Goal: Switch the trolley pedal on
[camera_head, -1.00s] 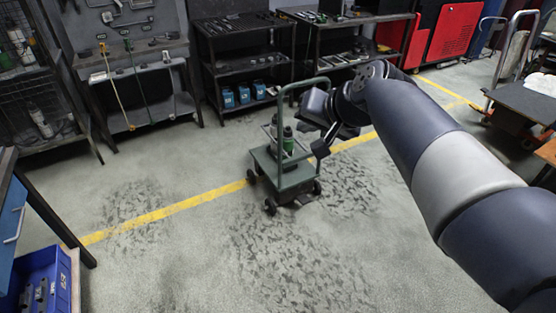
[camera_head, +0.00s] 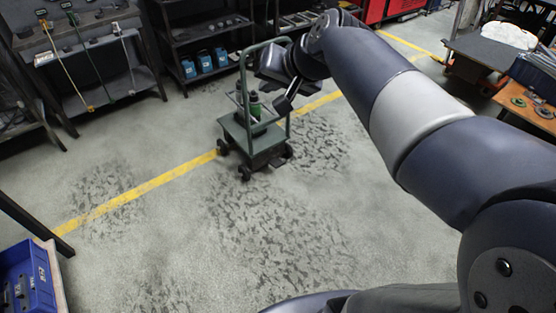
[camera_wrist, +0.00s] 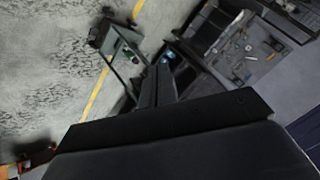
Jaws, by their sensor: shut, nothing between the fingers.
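The green trolley (camera_head: 237,134) stands on the floor near the yellow line, with a tall handle frame and a dark green bottle (camera_head: 254,106) on its deck. A dark low part (camera_head: 280,157) shows at the trolley's near right underside; it may be the pedal, but its position on or off cannot be told. My gripper (camera_head: 281,108) overlaps the trolley's right side in the head view; contact cannot be told. In the wrist view my gripper (camera_wrist: 160,72) is shut and empty, with the trolley (camera_wrist: 121,47) beyond it at the upper left.
Dark shelves with blue containers (camera_head: 204,63) stand behind the trolley. A workbench with hanging tools (camera_head: 85,60) is at the upper left. A blue crate (camera_head: 28,278) is at the lower left, and a table (camera_head: 490,58) at the upper right. The floor in front is open.

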